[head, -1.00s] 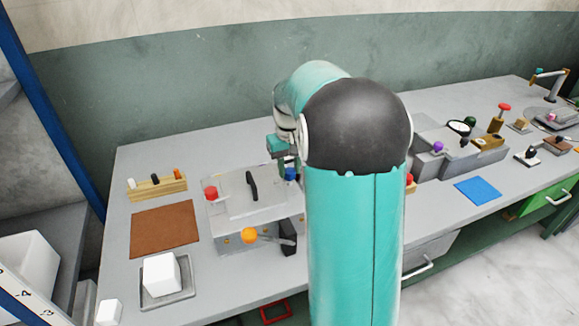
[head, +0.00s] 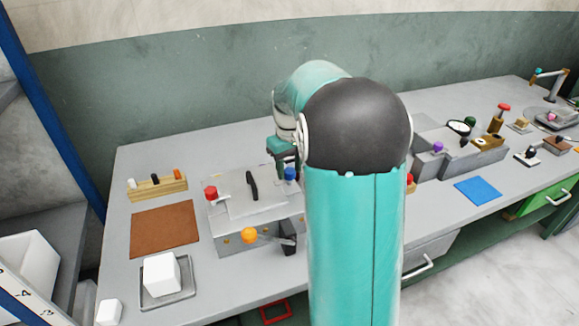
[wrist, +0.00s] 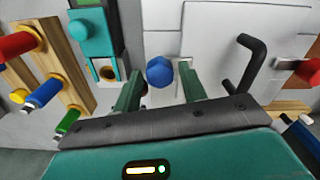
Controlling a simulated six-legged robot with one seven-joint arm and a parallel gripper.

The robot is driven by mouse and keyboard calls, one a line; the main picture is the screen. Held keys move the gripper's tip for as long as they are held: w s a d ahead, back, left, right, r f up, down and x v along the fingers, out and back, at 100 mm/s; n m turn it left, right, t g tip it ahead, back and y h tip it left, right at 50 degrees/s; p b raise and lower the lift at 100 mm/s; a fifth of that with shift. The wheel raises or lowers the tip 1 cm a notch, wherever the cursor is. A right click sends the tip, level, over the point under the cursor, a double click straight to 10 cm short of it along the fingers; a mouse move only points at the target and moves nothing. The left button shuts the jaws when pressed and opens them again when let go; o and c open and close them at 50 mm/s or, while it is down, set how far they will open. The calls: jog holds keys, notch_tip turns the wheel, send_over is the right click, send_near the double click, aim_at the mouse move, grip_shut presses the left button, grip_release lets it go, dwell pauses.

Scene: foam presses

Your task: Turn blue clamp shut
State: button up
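The blue clamp (head: 290,174) is a small blue knob at the back right corner of the grey press box (head: 228,240). In the wrist view the blue clamp (wrist: 159,71) appears between the two green fingers of my gripper (wrist: 160,80), with a gap on each side. My gripper is open and empty. In the head view my gripper (head: 284,158) is close to the blue clamp, and my arm covers part of the area to its right. Whether a finger touches the knob I cannot tell.
The press lid carries a black handle (head: 252,185); a red clamp (head: 210,193) is at its left. An orange knob (head: 249,235) is on the front. A wooden rack (head: 157,188) with pegs and a brown mat (head: 164,229) lie to the left. A white block (head: 161,273) sits in a tray.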

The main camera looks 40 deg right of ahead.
aim_at(290, 170)
jog(key=shift+o, duration=0.6)
jog(key=shift+r, duration=0.2)
notch_tip(290, 170, up, 13)
jog(key=shift+r, duration=0.2)
dwell(0.3)
